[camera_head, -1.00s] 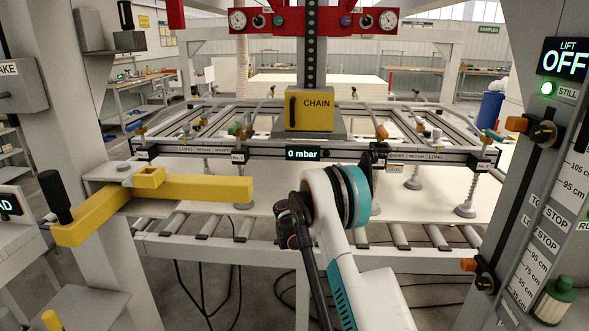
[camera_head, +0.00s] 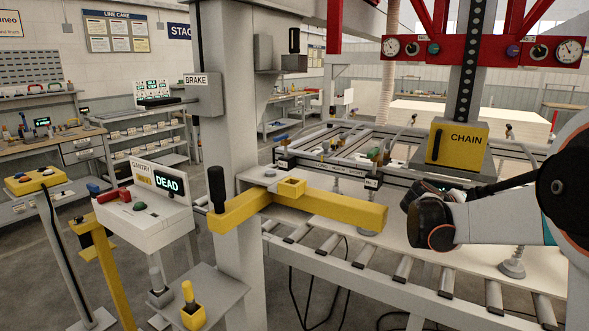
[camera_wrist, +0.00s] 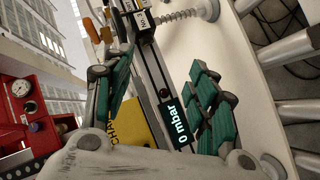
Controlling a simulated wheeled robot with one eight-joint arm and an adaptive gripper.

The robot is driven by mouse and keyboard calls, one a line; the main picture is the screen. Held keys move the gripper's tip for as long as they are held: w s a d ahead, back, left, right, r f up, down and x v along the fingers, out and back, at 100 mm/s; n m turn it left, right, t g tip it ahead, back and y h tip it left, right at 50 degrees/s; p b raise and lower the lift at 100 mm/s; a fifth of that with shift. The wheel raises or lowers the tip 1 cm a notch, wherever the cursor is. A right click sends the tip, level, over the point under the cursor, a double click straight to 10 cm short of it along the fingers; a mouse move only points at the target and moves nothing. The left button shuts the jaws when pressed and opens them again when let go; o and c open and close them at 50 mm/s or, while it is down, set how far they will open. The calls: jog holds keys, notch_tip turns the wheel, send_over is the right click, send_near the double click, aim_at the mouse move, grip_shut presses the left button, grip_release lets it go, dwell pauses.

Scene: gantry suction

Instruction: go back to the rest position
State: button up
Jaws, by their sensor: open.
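My gripper (camera_wrist: 160,98) is open and empty in the wrist view, its two green-padded fingers apart. Between and beyond the fingers are the gantry's dark rail and the display (camera_wrist: 181,121) reading 0 mbar. In the head view my arm reaches in from the right edge, in front of the gantry frame and white panel; I cannot make out the fingers there. The yellow CHAIN box (camera_head: 457,146) hangs on the gantry column behind the arm, and it shows partly hidden in the wrist view (camera_wrist: 142,122).
A yellow bar (camera_head: 330,206) juts from the grey post (camera_head: 229,120), left of my arm. A white console (camera_head: 148,218) reading DEAD stands further left. The roller conveyor (camera_head: 365,271) runs below the panel (camera_head: 395,250).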

jog(key=s+a+f+y, duration=0.2)
jog(key=s+a+y, duration=0.2)
jog(key=s+a, duration=0.5)
jog(key=s+a+f+t+y, duration=0.1)
jog(key=s+a+y, duration=0.3)
jog(key=s+a, duration=0.6)
jog(key=s+a+f+y, duration=0.3)
jog(key=s+a, duration=0.6)
jog(key=s, duration=0.5)
jog(key=shift+a+f+t+y, duration=0.3)
jog(key=shift+a+t+y, duration=0.1)
jog(key=shift+y, duration=0.4)
jog(key=shift+c, duration=0.4)
